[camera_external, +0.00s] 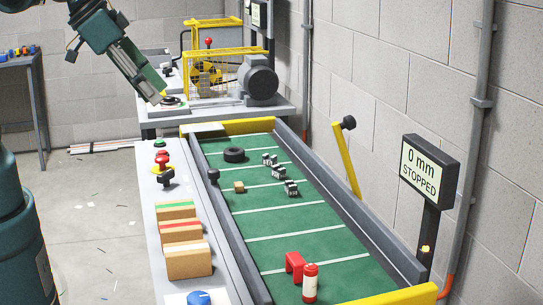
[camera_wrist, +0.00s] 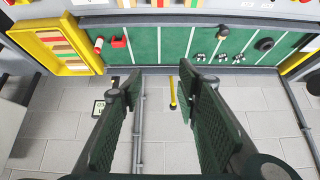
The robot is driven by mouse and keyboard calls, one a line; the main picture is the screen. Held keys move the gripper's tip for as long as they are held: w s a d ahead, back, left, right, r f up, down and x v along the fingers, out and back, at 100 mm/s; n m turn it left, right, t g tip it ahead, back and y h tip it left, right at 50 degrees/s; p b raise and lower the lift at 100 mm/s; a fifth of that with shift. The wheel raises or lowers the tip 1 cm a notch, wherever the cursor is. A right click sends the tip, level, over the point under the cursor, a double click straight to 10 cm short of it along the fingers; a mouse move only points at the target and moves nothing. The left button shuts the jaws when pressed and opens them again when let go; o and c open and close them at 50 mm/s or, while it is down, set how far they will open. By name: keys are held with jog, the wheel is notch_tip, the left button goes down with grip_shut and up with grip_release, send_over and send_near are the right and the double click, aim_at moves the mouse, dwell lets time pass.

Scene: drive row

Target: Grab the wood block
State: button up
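A small tan wood block (camera_external: 239,186) sits on the green conveyor belt (camera_external: 280,222), near its left side wall. I cannot make the block out in the wrist view. My gripper (camera_wrist: 160,76) is open in the wrist view, with its two dark green fingers wide apart and nothing between them. The belt also shows in the wrist view (camera_wrist: 150,44), beyond the fingertips. In the external view my arm reaches down from the top left, well away from the block; I cannot tell the fingers apart there.
On the belt are a black ring (camera_external: 234,155), several small dark parts (camera_external: 277,172), a red bracket (camera_external: 295,264) and a red-white can (camera_external: 310,283). A small black post (camera_external: 213,176) stands near the block. Striped boxes (camera_external: 180,231) line the left ledge. The sign (camera_external: 424,170) reads 0 mm STOPPED.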

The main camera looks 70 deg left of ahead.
jog(key=w, duration=0.1)
jog(key=m+g+b, duration=0.5)
jog(key=m+g, duration=0.2)
jog(key=m, duration=1.2)
send_over(239, 186)
notch_tip(239, 186, down, 29)
jog(key=shift+a+r, duration=0.1)
jog(key=shift+f+b, duration=0.35)
jog(key=shift+f, duration=0.95)
